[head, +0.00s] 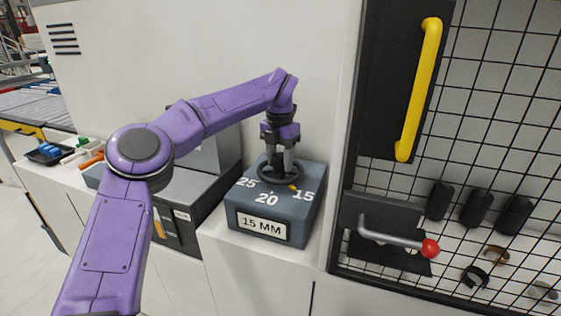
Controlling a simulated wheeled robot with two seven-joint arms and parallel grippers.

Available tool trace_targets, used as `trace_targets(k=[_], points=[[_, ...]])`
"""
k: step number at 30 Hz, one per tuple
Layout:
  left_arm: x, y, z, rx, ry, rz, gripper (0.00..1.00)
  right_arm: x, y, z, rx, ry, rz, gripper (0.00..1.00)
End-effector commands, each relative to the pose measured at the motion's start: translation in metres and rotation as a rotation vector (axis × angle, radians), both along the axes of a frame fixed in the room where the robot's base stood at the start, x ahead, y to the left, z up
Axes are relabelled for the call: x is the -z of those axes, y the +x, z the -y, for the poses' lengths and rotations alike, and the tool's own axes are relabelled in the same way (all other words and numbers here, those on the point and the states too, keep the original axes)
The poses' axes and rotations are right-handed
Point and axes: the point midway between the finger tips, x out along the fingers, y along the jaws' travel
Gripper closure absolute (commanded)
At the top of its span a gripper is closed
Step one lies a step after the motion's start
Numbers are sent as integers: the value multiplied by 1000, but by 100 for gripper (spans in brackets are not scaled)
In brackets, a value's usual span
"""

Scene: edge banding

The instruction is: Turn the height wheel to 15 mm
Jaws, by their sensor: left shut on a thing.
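The black height wheel (265,179) sits on top of a blue-grey box (304,212) marked 25, 20 and 15. A small yellow mark (292,187) on the wheel's rim lies between 20 and 15, closer to 15. A plate reading "15 MM" (262,226) is on the box's front. My left gripper (278,168) points down from above and is shut on the wheel; its fingertips partly hide the wheel's middle. My right gripper is not in view.
A caged panel with a yellow handle (419,90) and a red-knobbed lever (395,239) stands to the right of the box. A tray with blue pieces (48,152) and a grey machine part lie to the left. A white wall is behind.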

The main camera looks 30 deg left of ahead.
Motion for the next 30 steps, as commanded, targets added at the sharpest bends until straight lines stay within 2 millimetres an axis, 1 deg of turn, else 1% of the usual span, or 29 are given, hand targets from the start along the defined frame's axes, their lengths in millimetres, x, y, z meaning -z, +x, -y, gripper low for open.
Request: trace_targets(k=[1,6,12,28,29,30], points=[[3,0,1,-27,-1,-5,86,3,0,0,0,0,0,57],[3,0,1,-113,-1,-4,86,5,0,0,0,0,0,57],[3,0,1,-169,-1,-6,86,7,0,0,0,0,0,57],[3,-1,1,-189,-1,-8,86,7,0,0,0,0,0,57],[3,-1,1,-189,-1,-8,49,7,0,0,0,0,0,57],[3,-1,1,-189,-1,-8,36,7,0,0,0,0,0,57]])
